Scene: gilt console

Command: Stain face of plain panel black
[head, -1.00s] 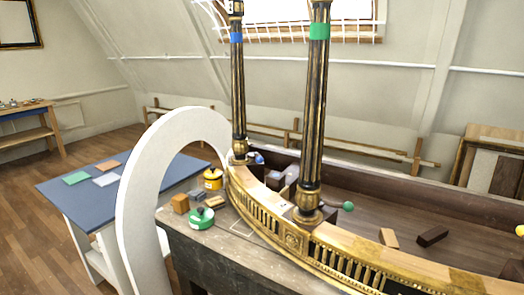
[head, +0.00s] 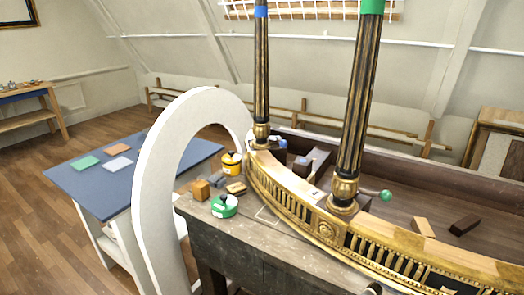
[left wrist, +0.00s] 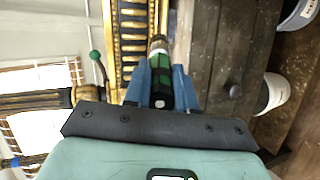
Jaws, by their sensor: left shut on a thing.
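The gilt console (head: 330,228) has a curved front with fluted sections and a rosette block, and two dark fluted columns stand on it. I cannot tell which section is the plain panel. In the left wrist view my left gripper (left wrist: 161,88) has blue fingers shut on a green and black cylinder with a white band (left wrist: 160,72); what tool it is, I cannot tell. The gilt front also shows just beyond it in that view (left wrist: 132,40). A green-lidded tin (head: 224,207) and a yellow tin (head: 232,164) stand on the bench. My right gripper is not in view.
A white arch (head: 160,160) stands at the left of the workbench (head: 255,248). Small blocks (head: 201,190) sit near the tins. A blue-topped table (head: 90,190) holds coloured squares. A green ball on a rod (head: 386,195) projects beside the right column. A white bucket (left wrist: 272,95) stands below the bench.

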